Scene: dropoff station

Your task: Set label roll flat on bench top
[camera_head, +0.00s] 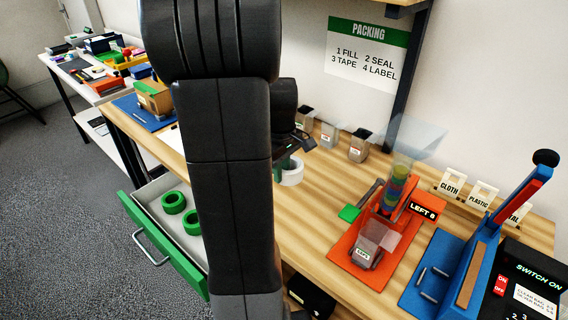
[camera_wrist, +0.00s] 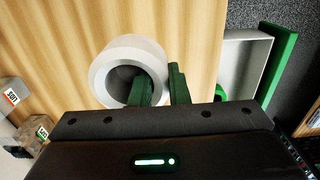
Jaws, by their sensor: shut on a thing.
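The label roll is a thick white ring; in the wrist view the label roll (camera_wrist: 105,61) shows its open hole facing the camera. My gripper (camera_wrist: 162,86) is shut on its wall, with one green finger in the hole and the other outside. In the head view the white roll (camera_head: 293,174) shows beside my arm, over the bench top (camera_head: 300,215), partly hidden by my gripper (camera_head: 284,165). I cannot tell whether the roll touches the wood.
An open green-fronted drawer (camera_head: 150,237) holds green rolls (camera_head: 174,203). Small grey bins (camera_head: 328,134) stand along the back. An orange dispenser station (camera_head: 343,254) and a blue lever press (camera_head: 455,262) fill the right. Bare wood lies around the roll.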

